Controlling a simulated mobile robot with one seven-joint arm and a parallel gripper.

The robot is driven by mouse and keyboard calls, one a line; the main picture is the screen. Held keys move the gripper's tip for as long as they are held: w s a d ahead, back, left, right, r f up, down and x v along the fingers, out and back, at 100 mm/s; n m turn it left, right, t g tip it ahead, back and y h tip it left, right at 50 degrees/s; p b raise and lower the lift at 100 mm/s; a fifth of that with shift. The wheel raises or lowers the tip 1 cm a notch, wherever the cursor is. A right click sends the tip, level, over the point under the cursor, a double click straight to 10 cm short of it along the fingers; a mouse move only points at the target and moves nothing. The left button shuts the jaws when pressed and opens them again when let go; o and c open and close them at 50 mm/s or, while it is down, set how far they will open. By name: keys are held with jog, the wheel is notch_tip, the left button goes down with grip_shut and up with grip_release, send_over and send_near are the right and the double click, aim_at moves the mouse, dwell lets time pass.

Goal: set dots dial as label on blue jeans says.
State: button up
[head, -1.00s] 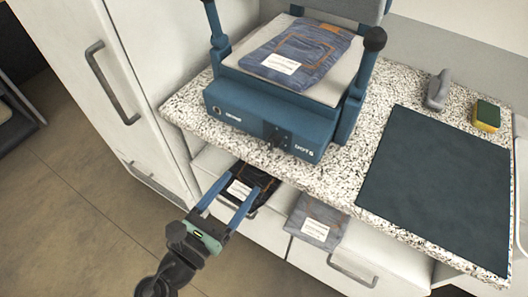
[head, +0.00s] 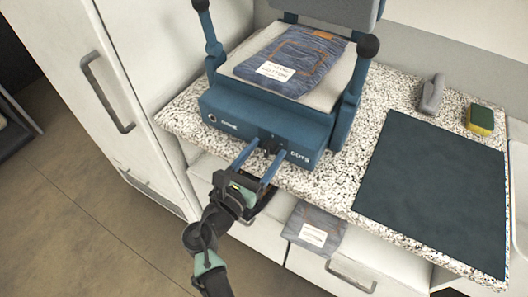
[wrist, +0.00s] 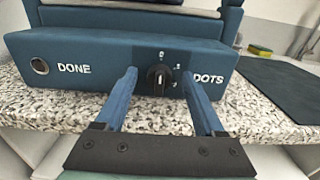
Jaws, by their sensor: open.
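The blue press (head: 262,128) stands on the speckled counter. Its front shows a black dots dial (wrist: 158,80) beside the word DOTS, with small white marks around it too small to read. My gripper (head: 262,146) is open in front of the dial; in the wrist view its two blue fingers (wrist: 160,82) stand either side of the dial, apart from it as far as I can tell. Blue jeans (head: 297,58) lie folded on the press's pale pad, with a white label (head: 275,71) whose print is not legible to me.
A second pair of folded jeans (head: 316,228) with a white label lies in an open drawer below the counter. A dark mat (head: 435,190), a grey tool (head: 432,95) and a yellow-green sponge (head: 480,118) are at the right. A round button marked DONE (wrist: 40,66) is on the press's left front.

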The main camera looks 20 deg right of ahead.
jog(key=shift+c, duration=0.2)
grip_shut()
jog(key=shift+f+m, duration=0.1)
jog(key=shift+m, duration=0.3)
jog(key=m+b, duration=0.3)
jog(key=m, duration=0.2)
jog(key=shift+s+f+m+b, duration=0.1)
jog(key=shift+s+m+b, duration=0.05)
jog(key=shift+m+b, duration=0.15)
jog(key=m+b, duration=0.3)
jog(key=m, duration=0.2)
jog(key=shift+d, duration=0.15)
jog(key=shift+m+b, duration=0.3)
jog(key=shift+o, duration=0.2)
grip_release()
